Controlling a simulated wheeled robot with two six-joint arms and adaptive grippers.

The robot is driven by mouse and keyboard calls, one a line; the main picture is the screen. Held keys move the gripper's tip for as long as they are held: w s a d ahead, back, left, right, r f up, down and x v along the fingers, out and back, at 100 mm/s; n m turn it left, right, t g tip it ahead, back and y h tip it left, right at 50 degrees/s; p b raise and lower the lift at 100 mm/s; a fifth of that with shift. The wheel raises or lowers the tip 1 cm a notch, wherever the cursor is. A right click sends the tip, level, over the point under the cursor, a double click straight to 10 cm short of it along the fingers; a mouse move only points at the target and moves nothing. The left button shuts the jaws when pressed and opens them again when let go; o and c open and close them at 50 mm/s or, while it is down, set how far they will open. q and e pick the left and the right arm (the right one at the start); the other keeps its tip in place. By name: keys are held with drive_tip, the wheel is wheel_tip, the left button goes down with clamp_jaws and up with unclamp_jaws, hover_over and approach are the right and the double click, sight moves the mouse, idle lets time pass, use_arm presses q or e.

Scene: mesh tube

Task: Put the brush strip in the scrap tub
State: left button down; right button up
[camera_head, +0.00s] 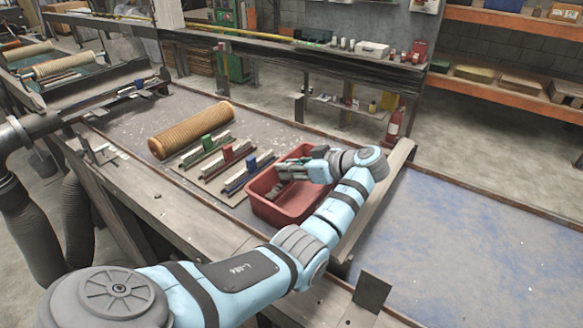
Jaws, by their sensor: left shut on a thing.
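The red scrap tub (296,214) stands on the worn bench top, right of a mat with several strips. My left arm reaches in from the lower left and bends back over the tub. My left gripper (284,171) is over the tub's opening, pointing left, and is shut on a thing. That thing is mostly hidden by the fingers; I take it for the brush strip, but cannot make out its shape. Strips with a green (207,142), a red (228,152) and a blue block (251,163) lie side by side left of the tub. My right gripper is not in view.
A ribbed tan roller (191,130) lies behind the strips. A raised wooden divider (380,195) stands right of the tub, and the blue-stained surface (480,250) beyond it is clear. A shelf with small items (372,49) runs along the back.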

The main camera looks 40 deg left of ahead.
use_arm(q)
drive_tip(key=shift+f+b, duration=0.6)
drive_tip(key=c, duration=1.3)
unclamp_jaws()
drive_tip(key=shift+r, duration=0.1)
drive_tip(key=shift+c, duration=0.2)
drive_tip(key=shift+r, duration=0.1)
drive_tip(key=shift+r+p, duration=0.55)
drive_tip(key=shift+p, duration=0.15)
drive_tip(key=b+v, duration=0.1)
drive_tip(key=v, duration=1.1)
